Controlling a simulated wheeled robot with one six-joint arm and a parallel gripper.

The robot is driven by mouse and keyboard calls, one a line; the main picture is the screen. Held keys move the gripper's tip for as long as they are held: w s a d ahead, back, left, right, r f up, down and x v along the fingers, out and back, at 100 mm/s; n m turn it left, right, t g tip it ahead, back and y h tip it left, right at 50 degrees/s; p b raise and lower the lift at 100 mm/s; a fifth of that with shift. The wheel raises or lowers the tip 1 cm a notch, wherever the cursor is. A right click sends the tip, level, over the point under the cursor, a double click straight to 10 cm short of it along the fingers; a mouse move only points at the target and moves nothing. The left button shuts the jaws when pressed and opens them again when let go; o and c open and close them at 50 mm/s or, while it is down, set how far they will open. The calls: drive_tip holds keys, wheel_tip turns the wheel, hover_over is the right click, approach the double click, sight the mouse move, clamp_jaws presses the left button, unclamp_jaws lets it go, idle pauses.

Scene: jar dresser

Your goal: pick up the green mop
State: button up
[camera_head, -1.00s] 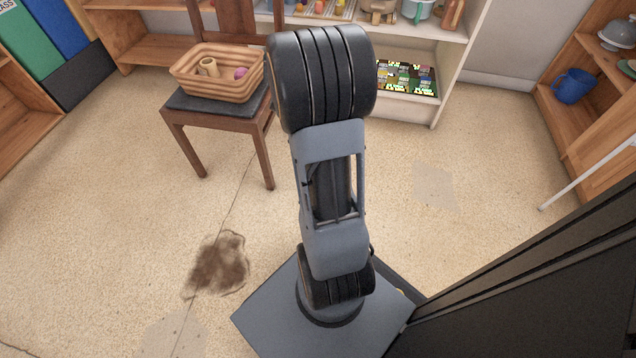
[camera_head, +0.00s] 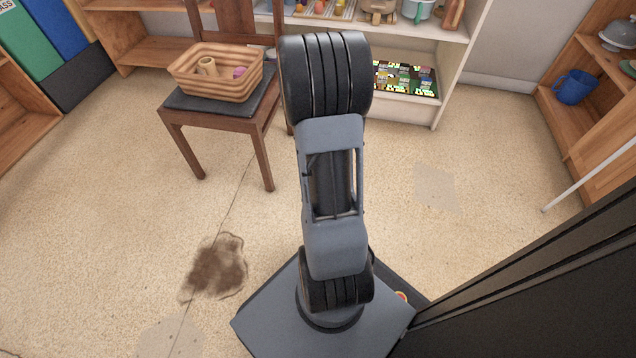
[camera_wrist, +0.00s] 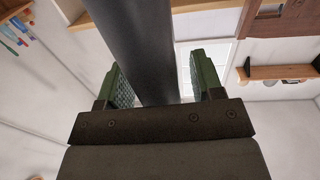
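No green mop can be made out in either view. A thin white pole (camera_head: 590,177) slants across the right edge of the head view, its lower end near the floor; its upper end is cut off, and I cannot tell whether it is the mop's handle. My gripper (camera_wrist: 157,70) shows in the wrist view with its two green-padded fingers apart. A thick dark grey cylinder, which looks like my own arm, runs through the picture behind the fingers. I see nothing held. In the head view my raised arm hides the gripper.
A wooden chair (camera_head: 213,108) bears a woven basket (camera_head: 215,88). A white shelf (camera_head: 455,60) stands behind, a wooden shelf with a blue mug (camera_head: 574,87) at the right. A brown stain (camera_head: 217,268) marks the floor. A dark panel fills the lower right. Left floor is clear.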

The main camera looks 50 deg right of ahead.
drive_tip(key=c, duration=0.9)
drive_tip(key=shift+r, duration=0.1)
drive_tip(key=shift+c, duration=0.2)
drive_tip(key=shift+r, duration=0.1)
